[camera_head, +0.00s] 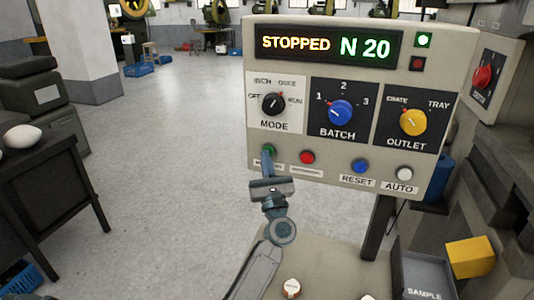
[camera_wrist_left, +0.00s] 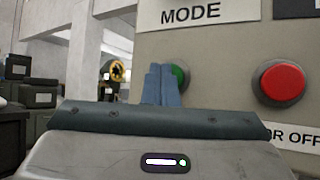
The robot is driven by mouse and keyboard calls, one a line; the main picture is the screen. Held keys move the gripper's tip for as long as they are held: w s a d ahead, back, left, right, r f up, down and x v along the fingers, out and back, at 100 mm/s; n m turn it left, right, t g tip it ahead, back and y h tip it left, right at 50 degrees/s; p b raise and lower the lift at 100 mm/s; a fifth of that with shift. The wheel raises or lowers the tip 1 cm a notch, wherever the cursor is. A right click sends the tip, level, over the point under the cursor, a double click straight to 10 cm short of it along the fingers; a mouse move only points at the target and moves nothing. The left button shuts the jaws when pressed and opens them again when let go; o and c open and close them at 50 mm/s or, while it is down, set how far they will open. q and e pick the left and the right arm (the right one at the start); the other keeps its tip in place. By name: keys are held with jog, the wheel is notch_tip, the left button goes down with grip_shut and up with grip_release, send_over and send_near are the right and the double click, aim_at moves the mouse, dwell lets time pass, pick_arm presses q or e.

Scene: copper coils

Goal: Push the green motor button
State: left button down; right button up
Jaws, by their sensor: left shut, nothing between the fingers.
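The green motor button (camera_head: 270,149) is at the lower left of the beige control panel (camera_head: 340,182), under the MODE knob (camera_head: 273,104). My left gripper (camera_head: 266,157) is shut and empty, with its fingertips right at the green button and overlapping part of it. The left wrist view shows the closed fingers (camera_wrist_left: 161,84) in front of the left part of the green button (camera_wrist_left: 181,76); its right part shows. I cannot tell whether the fingertips touch it. The label under the button is mostly hidden by the gripper. My right gripper is not in view.
A red button (camera_head: 307,157) sits just right of the green one and also shows in the left wrist view (camera_wrist_left: 283,82). Blue (camera_head: 360,167) and white (camera_head: 404,173) buttons are further right. The display (camera_head: 328,45) reads STOPPED N 20. Open floor lies to the left.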

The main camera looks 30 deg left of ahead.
pick_arm(q)
jog(key=shift+s+d, duration=0.2)
jog(key=shift+s, duration=0.6)
jog(key=s, duration=0.2)
jog(key=s+d, duration=0.1)
jog(key=s, duration=0.1)
jog(key=shift+s+d, duration=0.1)
jog(key=shift+s, duration=0.3)
dwell(0.6)
